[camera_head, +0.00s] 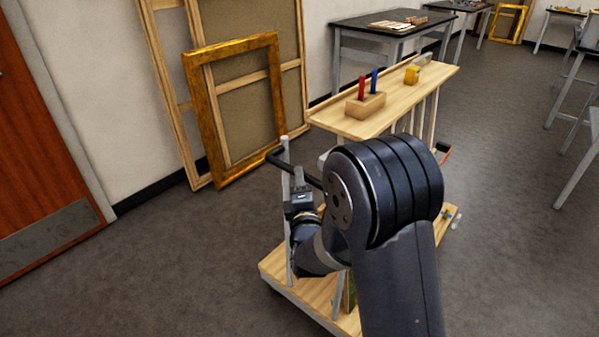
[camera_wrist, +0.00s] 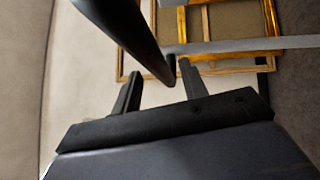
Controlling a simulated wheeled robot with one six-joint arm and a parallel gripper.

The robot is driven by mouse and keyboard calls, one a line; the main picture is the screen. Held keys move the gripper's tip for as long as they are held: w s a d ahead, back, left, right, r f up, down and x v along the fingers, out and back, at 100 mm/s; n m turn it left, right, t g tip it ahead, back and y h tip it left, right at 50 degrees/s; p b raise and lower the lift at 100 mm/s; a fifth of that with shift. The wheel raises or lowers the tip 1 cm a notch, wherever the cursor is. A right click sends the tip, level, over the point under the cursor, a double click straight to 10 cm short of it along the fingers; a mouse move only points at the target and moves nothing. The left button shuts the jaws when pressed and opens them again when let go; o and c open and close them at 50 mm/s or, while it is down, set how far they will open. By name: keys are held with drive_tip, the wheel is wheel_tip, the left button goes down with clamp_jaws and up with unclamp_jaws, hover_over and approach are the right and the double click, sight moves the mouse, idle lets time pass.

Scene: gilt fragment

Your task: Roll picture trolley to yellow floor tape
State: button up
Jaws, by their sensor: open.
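The picture trolley (camera_head: 335,122) stands in front of me, with a pale wooden top shelf, a lower wooden deck (camera_head: 275,268) and grey posts. Its black handle bar (camera_head: 292,168) sticks out at the near left; it also crosses the wrist view as a dark bar (camera_wrist: 125,35). My gripper (camera_head: 299,178) is upright close to the handle. In the wrist view my gripper (camera_wrist: 160,82) is open, its fingers apart, with the bar slanting across at the fingertips; whether it lies between them I cannot tell. My arm hides much of the trolley's middle. No yellow floor tape shows.
On the top shelf stand a wooden block (camera_head: 365,106) with red and blue pegs and a small yellow object (camera_head: 412,75). Tables (camera_head: 392,30) stand behind. Grey floor (camera_head: 500,140) is open to the right.

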drive_tip(key=shift+w+a+r, duration=0.1)
drive_tip(key=shift+w+r, duration=0.05)
drive_tip(key=shift+w, duration=0.65)
drive_tip(key=shift+w+a+r, duration=0.1)
drive_tip(key=shift+w, duration=0.7)
drive_tip(key=shift+c, duration=0.5)
clamp_jaws()
